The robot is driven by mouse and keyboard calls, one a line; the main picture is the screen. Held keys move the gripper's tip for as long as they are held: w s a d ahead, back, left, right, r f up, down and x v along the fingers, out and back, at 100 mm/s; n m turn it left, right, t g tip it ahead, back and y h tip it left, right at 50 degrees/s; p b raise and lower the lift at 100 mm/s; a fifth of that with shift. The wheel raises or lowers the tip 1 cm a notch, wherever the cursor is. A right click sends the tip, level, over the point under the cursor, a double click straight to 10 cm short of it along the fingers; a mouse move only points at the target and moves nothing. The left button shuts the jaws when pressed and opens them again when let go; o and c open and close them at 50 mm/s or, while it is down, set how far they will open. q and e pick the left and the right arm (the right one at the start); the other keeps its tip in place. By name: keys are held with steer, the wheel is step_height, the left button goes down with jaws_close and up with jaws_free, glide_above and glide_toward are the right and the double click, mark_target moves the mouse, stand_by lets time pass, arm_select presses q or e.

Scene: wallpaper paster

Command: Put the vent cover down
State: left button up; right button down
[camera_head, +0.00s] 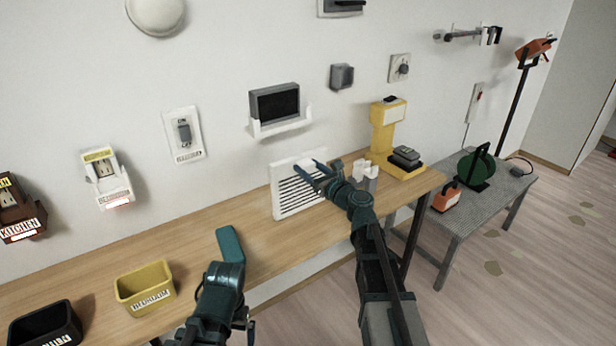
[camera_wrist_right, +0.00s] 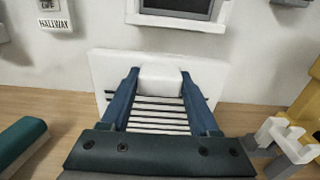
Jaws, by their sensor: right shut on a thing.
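The vent cover (camera_head: 287,190) is a white square plate with dark slats, upright at the back of the wooden table, close to the wall. In the right wrist view, my right gripper (camera_wrist_right: 157,77) is shut on a white block at the middle of the vent cover (camera_wrist_right: 106,66). In the head view, my right gripper (camera_head: 318,172) reaches in front of the cover and hides part of its right side. The cover's lower edge is at or just above the tabletop; I cannot tell if it touches.
A yellow device (camera_head: 383,135) and white prongs (camera_head: 366,170) stand right of the cover. A wall shelf (camera_head: 280,125) holds a dark box above.

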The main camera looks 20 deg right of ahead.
arm_select(q)
steer(key=shift+f, duration=0.3)
arm_select(e)
steer(key=shift+f, duration=0.3)
steer(key=shift+f, duration=0.2)
arm_select(q)
steer(key=shift+f, duration=0.15)
arm_select(e)
steer(key=shift+c, duration=0.6)
jaws_free()
steer(key=shift+r, duration=0.1)
steer(key=shift+r, duration=0.25)
steer(key=v, duration=1.2)
steer(key=shift+f, duration=0.1)
